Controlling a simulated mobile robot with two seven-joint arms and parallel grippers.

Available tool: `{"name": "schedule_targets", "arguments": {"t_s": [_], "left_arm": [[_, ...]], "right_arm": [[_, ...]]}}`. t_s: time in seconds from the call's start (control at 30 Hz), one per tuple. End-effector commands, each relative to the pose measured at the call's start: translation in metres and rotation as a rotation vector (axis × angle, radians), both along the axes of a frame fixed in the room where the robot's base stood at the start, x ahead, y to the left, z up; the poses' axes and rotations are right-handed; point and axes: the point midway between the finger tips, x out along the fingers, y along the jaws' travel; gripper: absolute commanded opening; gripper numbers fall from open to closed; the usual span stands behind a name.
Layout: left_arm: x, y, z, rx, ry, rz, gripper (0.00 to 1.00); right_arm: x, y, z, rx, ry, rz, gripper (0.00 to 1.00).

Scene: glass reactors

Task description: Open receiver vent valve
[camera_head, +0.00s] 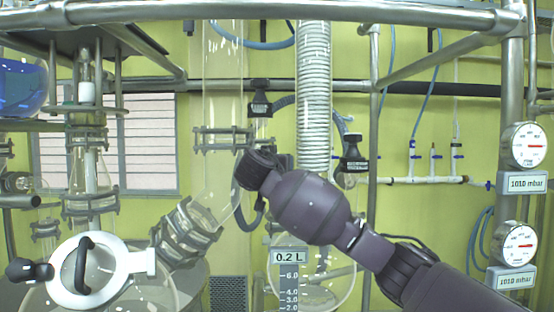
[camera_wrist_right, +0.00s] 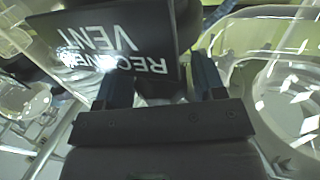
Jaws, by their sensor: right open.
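The black label plate (camera_wrist_right: 125,40) of the receiver vent valve fills the upper middle of the right wrist view, reading "RECEIVER VENT" upside down. My right gripper (camera_wrist_right: 162,82) is open, with its two fingers apart at the plate's near edge. A dark part of the valve shows between the fingers; I cannot tell whether they touch it. In the head view my right gripper (camera_head: 255,168) is in front of the glass column's lower part, and the arm and gripper hide most of what lies beyond. My left gripper is not in view.
Two other black labelled valves (camera_head: 260,105) (camera_head: 353,162) are close to the gripper. A glass column (camera_head: 222,75), a ribbed hose (camera_head: 314,80) and a receiver marked 0.2 L (camera_head: 290,257) surround it. Two pressure gauges (camera_head: 528,146) (camera_head: 518,245) are at right. A white-rimmed glass port (camera_head: 62,295) is at lower left.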

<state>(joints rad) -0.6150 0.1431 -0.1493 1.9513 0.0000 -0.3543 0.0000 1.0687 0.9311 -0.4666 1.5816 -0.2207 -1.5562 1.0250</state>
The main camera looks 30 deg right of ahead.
Motion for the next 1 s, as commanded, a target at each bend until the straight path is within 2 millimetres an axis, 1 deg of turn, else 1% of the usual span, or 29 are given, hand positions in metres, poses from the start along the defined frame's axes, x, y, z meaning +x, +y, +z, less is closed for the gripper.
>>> {"name": "schedule_targets", "arguments": {"t_s": [0.1,0.4,0.47,0.63,0.83,1.0], "left_arm": [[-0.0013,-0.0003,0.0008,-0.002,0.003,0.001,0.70],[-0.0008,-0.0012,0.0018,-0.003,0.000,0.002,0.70],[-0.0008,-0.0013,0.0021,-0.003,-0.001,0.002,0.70],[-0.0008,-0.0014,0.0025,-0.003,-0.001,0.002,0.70],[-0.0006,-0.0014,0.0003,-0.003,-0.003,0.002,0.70],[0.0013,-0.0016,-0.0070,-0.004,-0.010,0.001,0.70]], "right_arm": [[0.0037,-0.0052,0.0003,0.001,0.001,-0.002,0.63],[0.0048,-0.0062,-0.0003,0.001,-0.001,0.000,0.63],[0.0047,-0.0061,-0.0003,0.001,0.000,0.000,0.56],[0.0047,-0.0061,-0.0004,0.001,0.000,0.000,0.29],[0.0047,-0.0057,-0.0015,0.001,0.001,0.010,0.29],[0.0047,-0.0060,-0.0041,0.005,-0.001,0.051,0.29]]}}
